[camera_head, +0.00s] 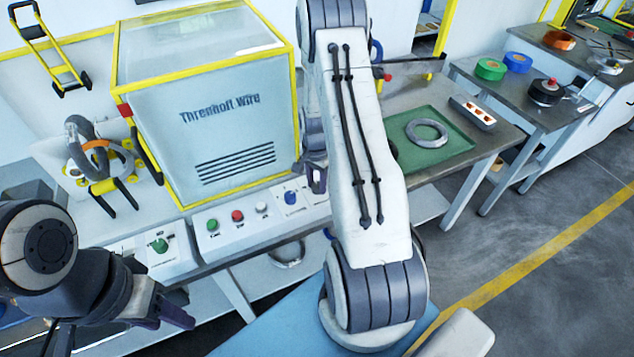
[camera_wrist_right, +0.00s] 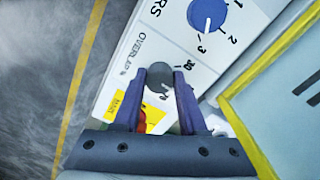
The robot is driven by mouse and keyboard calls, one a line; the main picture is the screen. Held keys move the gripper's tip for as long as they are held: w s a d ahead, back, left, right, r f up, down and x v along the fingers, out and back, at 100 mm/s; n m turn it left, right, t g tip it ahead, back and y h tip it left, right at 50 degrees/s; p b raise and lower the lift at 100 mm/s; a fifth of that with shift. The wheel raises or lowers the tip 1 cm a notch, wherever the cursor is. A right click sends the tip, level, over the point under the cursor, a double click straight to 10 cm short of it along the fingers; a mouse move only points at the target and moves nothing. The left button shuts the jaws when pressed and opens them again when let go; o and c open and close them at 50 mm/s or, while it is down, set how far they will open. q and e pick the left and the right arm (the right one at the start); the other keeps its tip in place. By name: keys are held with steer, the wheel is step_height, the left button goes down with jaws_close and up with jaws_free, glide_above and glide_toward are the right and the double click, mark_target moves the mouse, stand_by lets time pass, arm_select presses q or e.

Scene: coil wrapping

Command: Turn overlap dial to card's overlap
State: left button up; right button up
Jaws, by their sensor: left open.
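The overlap dial (camera_wrist_right: 158,80) is a small dark grey knob beside the word OVERLAP, with a scale of numbers including 30. In the right wrist view, the fingers of my right gripper (camera_wrist_right: 168,82) are on either side of it; I cannot tell whether they press on it. In the head view my right gripper (camera_head: 314,178) is over the panel's right part, and my arm hides the overlap dial. A yellow and white card (camera_wrist_right: 150,113) shows partly between the fingers; its overlap value is not readable. My left gripper (camera_head: 170,308) is open and empty at lower left.
The control panel (camera_head: 226,243) also has green, red and white buttons and a blue layers dial (camera_head: 290,197). The yellow-framed wrapping machine (camera_head: 235,125) stands behind it. A grey coil (camera_head: 426,132) lies on a green mat (camera_head: 455,147) at right.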

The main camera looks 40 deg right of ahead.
jaws_close()
steer(key=shift+n, duration=0.3)
steer(key=n, duration=0.4)
steer(key=shift+n, duration=0.3)
steer(key=n, duration=0.3)
steer(key=shift+s+n+b, duration=0.1)
steer(key=shift+n+b, duration=0.2)
steer(key=shift+n, duration=1.8)
steer(key=o, duration=1)
jaws_free()
